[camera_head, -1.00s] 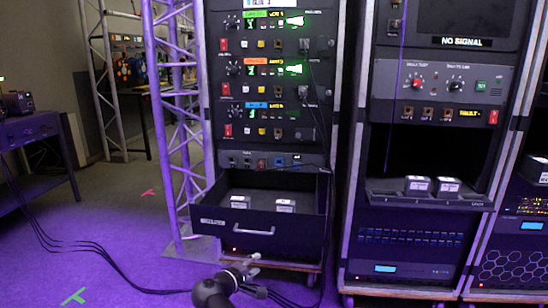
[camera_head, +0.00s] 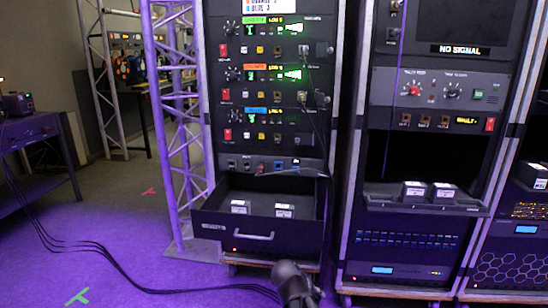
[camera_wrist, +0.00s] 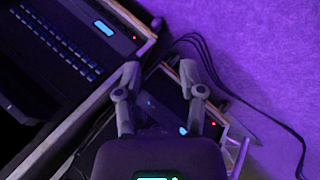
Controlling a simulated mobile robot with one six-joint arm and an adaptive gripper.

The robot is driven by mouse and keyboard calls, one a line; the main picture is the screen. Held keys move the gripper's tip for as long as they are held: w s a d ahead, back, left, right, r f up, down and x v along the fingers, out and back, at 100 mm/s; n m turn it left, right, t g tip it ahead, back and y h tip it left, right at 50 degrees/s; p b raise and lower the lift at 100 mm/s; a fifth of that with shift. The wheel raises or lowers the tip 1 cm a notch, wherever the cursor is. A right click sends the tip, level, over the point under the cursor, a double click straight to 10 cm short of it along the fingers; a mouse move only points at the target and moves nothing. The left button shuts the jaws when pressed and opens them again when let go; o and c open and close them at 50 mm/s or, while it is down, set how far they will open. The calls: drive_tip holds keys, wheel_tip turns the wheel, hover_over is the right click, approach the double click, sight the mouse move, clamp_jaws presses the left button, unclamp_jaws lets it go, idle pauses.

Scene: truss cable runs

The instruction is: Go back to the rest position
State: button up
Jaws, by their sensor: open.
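My gripper (camera_wrist: 160,78) is open in the wrist view, its two fingers apart with nothing between them. It points down past the front of the racks. In the head view, a dark part of my arm (camera_head: 296,284) shows at the bottom centre, in front of the rack with the open drawer; the fingertips cannot be made out there.
The open drawer (camera_head: 213,226) sticks out of the middle rack and holds two small boxes. A shelf (camera_head: 380,202) in the right rack carries two more. A truss (camera_head: 172,110) stands left of the racks.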

drive_tip(key=s+d+m+g+y+p, duration=0.3)
drive_tip(key=s+d+m+g+y, duration=0.15)
drive_tip(key=s+y, duration=0.2)
wheel_tip(320, 180, up, 39)
drive_tip(key=p, duration=3.8)
drive_tip(key=shift+d+f+t+h, duration=0.2)
drive_tip(key=shift+d+t+h, duration=0.15)
drive_tip(key=shift+d+t, duration=0.1)
drive_tip(key=shift+s+a, duration=0.1)
idle(1.4)
